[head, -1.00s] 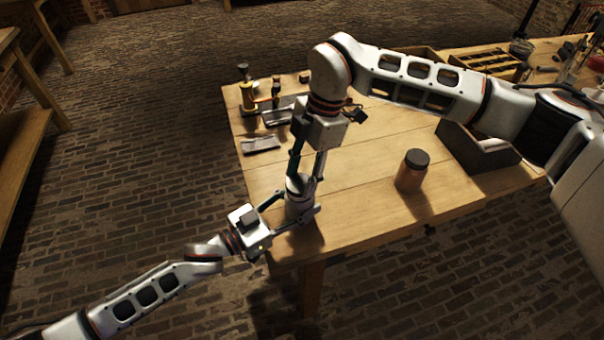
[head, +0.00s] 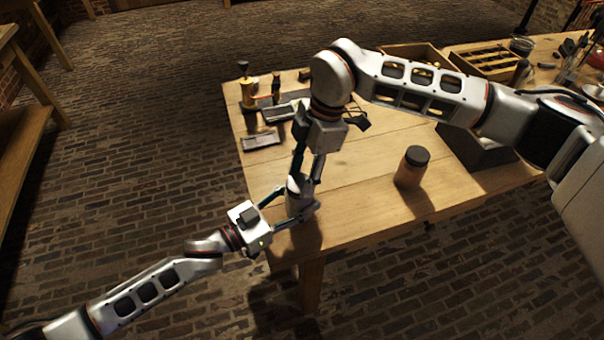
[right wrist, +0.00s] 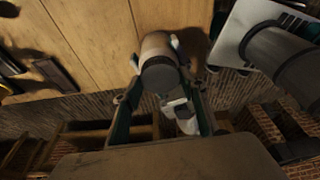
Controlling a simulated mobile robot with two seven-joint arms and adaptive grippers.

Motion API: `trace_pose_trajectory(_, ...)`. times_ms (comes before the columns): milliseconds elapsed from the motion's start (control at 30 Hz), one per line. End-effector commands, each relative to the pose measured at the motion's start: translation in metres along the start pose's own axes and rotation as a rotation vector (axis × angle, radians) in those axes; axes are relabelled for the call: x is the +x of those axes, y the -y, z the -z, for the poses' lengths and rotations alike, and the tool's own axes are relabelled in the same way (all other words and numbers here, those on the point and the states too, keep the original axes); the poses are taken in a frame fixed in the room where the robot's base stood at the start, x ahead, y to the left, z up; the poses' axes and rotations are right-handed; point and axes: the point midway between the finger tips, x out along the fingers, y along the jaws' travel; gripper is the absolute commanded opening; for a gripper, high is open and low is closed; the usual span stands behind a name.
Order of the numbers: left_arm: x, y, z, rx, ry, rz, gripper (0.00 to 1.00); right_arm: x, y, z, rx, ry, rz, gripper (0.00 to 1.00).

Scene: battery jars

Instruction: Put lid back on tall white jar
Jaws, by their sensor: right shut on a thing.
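The tall white jar (head: 298,205) stands upright near the front left corner of the table, partly hidden by both grippers. My left gripper (head: 290,208) comes in low from the left, with one finger on each side of the jar, and looks shut on its body. My right gripper (head: 307,179) points down from above and is shut on the lid at the jar's top. In the right wrist view the round grey lid (right wrist: 160,78) shows end-on between the right fingers. Whether the lid is fully seated is hidden.
A brown jar with a dark lid (head: 411,168) stands to the right on the table (head: 365,190). A divided wooden crate (head: 485,60) is at the back right. The table between is clear.

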Motion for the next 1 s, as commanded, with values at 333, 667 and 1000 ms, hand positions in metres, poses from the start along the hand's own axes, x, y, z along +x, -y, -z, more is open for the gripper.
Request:
trace_pose_trajectory(333, -0.0002, 0.0005, -0.0005, 0.001, 0.001, 0.001, 0.00, 0.0003, 0.0040, 0.0017, 0.496, -0.004, -0.138, 0.35)
trace_pose_trajectory(667, -0.0003, 0.0007, -0.0005, 0.001, 0.002, 0.001, 0.00, 0.0006, 0.0055, 0.0029, 0.898, -0.005, -0.247, 0.35)
trace_pose_trajectory(1000, -0.0003, 0.0009, -0.0006, 0.000, 0.002, 0.002, 0.00, -0.0001, 0.0048, 0.0028, 0.942, -0.008, -0.260, 0.35)
